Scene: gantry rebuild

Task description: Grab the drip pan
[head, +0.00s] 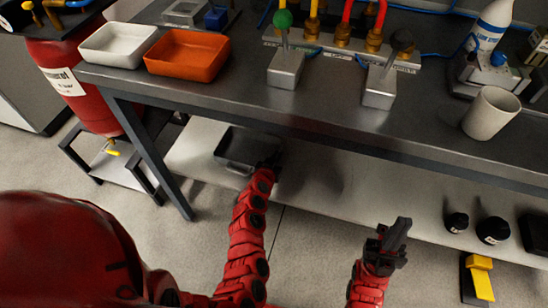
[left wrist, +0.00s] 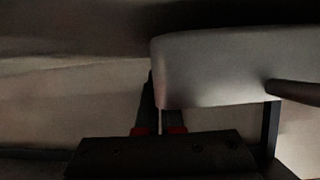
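The drip pan appears to be the dark shallow rectangular tray (head: 233,146) on the lower shelf, below the bench top. My left gripper (head: 272,162) is at its right side in the head view. In the left wrist view a grey wall with a rounded corner (left wrist: 215,70), apparently the pan's, fills the right middle. The left gripper's fingers (left wrist: 160,112) stand close together at that wall's near corner, with the wall hiding part of the right finger. They look shut on its edge. My right gripper (head: 395,238) is in front of the shelf, holding nothing visible; its finger gap is unclear.
The bench top (head: 230,95) overhangs the lower shelf (head: 340,190), and a bench leg (head: 155,155) stands left of the pan. White (head: 118,45) and orange (head: 187,55) trays sit above. Small black round items (head: 493,230) lie at the shelf's right.

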